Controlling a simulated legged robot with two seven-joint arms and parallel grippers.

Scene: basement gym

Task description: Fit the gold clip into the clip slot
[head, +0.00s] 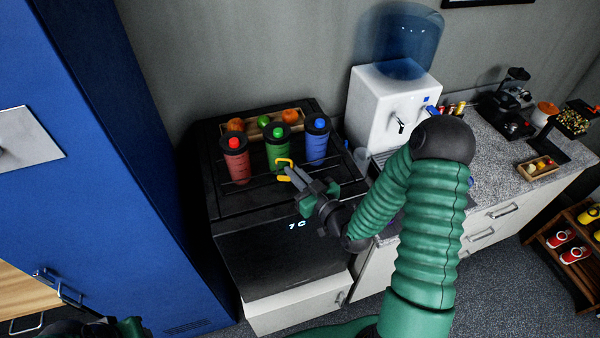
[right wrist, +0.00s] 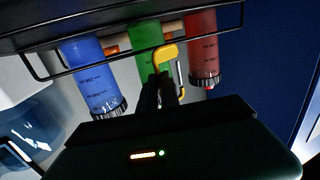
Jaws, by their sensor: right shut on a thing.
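The gold clip (head: 284,163) is a small yellow hook-shaped piece at the tips of my right gripper (head: 292,175). The right gripper is shut on it and holds it in front of the green bottle (head: 278,150). In the right wrist view the clip (right wrist: 166,52) sits at the ends of the dark fingers (right wrist: 160,90), with the green bottle (right wrist: 147,38) behind it. I cannot make out the clip slot; the gripper and clip cover part of the green bottle. Only a piece of my left arm shows at the bottom left; its gripper is out of view.
A red bottle (head: 236,165) and a blue bottle (head: 316,145) flank the green one on the black cabinet's (head: 222,203) railed top. A box of fruit (head: 250,124) lies behind. A water dispenser (head: 376,110) stands right, a blue locker (head: 110,160) left.

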